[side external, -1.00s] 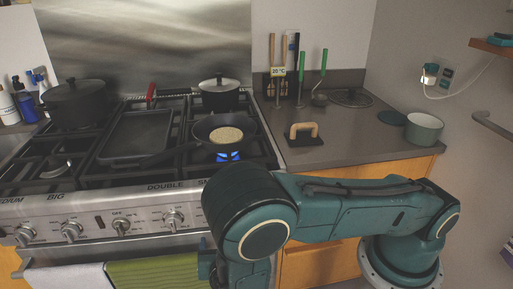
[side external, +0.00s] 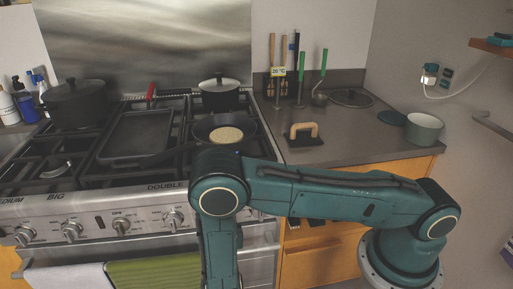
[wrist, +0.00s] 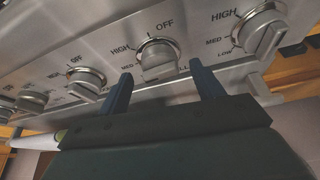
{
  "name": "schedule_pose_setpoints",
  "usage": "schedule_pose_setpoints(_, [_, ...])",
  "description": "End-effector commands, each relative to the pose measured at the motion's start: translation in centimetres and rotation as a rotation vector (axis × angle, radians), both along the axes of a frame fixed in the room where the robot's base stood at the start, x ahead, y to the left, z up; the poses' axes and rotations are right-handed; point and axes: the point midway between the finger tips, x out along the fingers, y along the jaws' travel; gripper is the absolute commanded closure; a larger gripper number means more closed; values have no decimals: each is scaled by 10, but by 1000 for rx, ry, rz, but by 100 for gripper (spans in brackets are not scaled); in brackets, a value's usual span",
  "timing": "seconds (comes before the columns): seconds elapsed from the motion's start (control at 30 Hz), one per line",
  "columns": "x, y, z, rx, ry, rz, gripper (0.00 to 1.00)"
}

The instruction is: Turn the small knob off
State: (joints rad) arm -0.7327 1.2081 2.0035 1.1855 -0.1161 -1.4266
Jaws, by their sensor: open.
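In the wrist view a silver stove knob (wrist: 157,58) shows between my gripper's fingers. HIGH, OFF and MED are printed around it; a lower label, partly hidden, seems to end in LL. I cannot confirm it is the small knob. My gripper (wrist: 162,82) is open, its two blue fingers spread either side of this knob. I cannot tell whether they touch it. Another knob (wrist: 262,32) marked HIGH, MED and LOW stands to the right. In the side view my arm covers the right end of the panel and hides the gripper.
More knobs, one marked OFF (wrist: 85,82), continue along the panel to the left. The stove (side external: 110,180) holds a pan (side external: 205,130) with a pale round food (side external: 226,135), a griddle and pots. A green towel (side external: 150,272) hangs below the panel.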

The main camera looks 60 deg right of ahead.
Motion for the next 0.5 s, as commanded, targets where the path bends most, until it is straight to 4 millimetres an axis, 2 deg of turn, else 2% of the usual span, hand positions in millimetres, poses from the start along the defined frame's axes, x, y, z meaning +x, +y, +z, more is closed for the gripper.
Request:
schedule_pose_setpoints(0.2, [13,-12,-8,0,0,-1,34])
schedule_pose_setpoints(0.5, [17,-15,-9,0,0,1,34])
